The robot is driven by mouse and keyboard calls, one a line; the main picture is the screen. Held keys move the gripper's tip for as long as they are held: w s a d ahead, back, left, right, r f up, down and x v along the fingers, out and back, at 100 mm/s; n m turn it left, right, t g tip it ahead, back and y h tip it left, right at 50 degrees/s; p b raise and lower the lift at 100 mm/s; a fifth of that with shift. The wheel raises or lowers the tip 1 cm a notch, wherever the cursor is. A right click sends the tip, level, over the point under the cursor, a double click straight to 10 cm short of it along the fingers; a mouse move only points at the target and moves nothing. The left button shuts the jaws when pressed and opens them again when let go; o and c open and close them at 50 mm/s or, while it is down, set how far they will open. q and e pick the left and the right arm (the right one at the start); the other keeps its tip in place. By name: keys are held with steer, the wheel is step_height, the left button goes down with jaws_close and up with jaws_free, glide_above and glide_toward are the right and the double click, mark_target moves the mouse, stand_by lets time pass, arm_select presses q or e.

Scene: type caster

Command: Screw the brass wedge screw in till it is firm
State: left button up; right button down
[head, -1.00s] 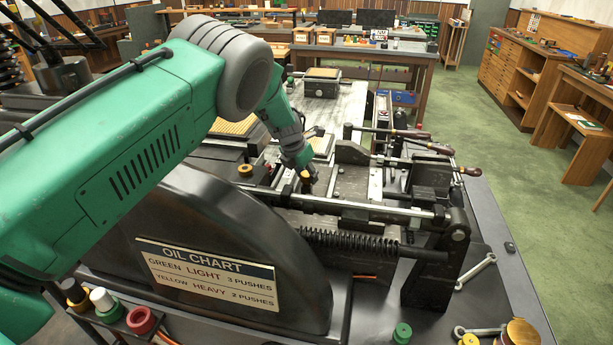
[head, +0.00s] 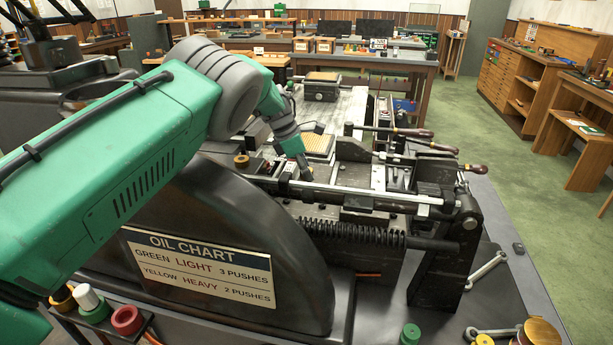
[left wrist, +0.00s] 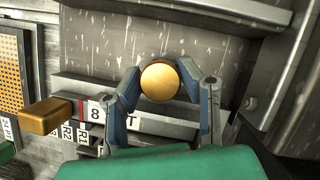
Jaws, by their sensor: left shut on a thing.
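The brass wedge screw shows as a round, yellow brass head (left wrist: 161,80) in the left wrist view. My left gripper (left wrist: 167,88) has its two blue-grey fingers on either side of this head and is shut on it. In the head view my left gripper (head: 304,172) reaches down to the machine bed behind the long steel bar. The screw's shank and the hole below it are hidden. My right gripper is in neither view.
A long steel bar (head: 375,195) and a coil spring (head: 355,232) lie in front of the gripper. Wooden-handled levers (head: 412,133) stand to its right.

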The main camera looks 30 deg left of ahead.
arm_select(q)
steer(key=shift+w+r+m, duration=0.15)
steer(key=shift+r+m, duration=0.05)
steer(key=shift+m, duration=0.2)
steer(key=o, duration=0.9)
steer(key=shift+w+f, duration=0.1)
steer(key=shift+f, duration=0.05)
steer(key=v, duration=1.1)
steer(key=shift+w+a+r, duration=0.2)
steer(key=shift+a+r, duration=0.05)
steer(key=shift+r, duration=0.1)
